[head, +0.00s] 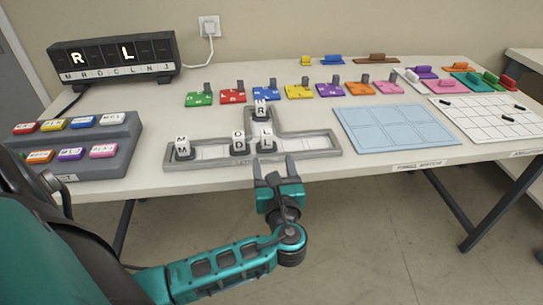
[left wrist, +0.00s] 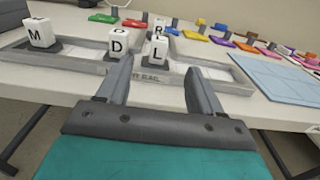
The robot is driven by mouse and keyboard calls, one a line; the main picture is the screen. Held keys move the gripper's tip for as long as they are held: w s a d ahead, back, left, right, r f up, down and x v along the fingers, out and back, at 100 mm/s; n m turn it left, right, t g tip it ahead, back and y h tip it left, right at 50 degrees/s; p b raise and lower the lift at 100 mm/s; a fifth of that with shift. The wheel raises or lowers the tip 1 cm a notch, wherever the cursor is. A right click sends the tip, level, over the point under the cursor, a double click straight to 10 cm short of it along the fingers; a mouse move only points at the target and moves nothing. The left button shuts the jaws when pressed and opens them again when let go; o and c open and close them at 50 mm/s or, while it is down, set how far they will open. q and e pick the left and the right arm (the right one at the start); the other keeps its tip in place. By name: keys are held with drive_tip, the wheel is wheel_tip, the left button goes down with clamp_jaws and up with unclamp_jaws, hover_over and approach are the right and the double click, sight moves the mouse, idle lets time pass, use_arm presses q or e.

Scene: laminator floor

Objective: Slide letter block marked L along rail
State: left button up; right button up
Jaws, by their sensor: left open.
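The white letter block marked L (head: 266,145) stands upright in the grey T-shaped rail (head: 325,145), at the foot of its side branch. It also shows in the left wrist view (left wrist: 158,48). Block D (head: 238,141) stands close to its left, and block M (head: 182,146) is at the rail's left end. Block R (head: 261,108) stands behind L in the branch. My left gripper (head: 277,172) is open and empty, in front of the rail just below L, fingers pointing at it. In the left wrist view, L shows between the fingers, beyond their tips. My right gripper is not in view.
A grey stepped rack (head: 75,141) holds coloured tiles at left. Coloured plates line the back. A blue panel (head: 392,128) and a white grid board (head: 492,118) lie right. The rail's right arm is empty.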

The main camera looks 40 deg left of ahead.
use_arm(q)
drive_tip(key=shift+f, duration=0.1)
drive_tip(key=s+d+f+n+g+h, duration=0.1)
drive_tip(key=s+d+f+n+h, duration=0.25)
drive_tip(key=f, duration=0.35)
drive_tip(key=s+d+f+n+g+h, duration=0.2)
drive_tip(key=d+f+n+h, duration=0.1)
drive_tip(key=f+n+h, duration=0.25)
drive_tip(key=s+d+f+n+t+h, duration=0.1)
drive_tip(key=s+d+n+h, duration=0.5)
drive_tip(key=n, duration=0.9)
drive_tip(key=shift+s+d+f, duration=0.4)
drive_tip(key=shift+s+f, duration=0.2)
drive_tip(key=shift+c, duration=0.2)
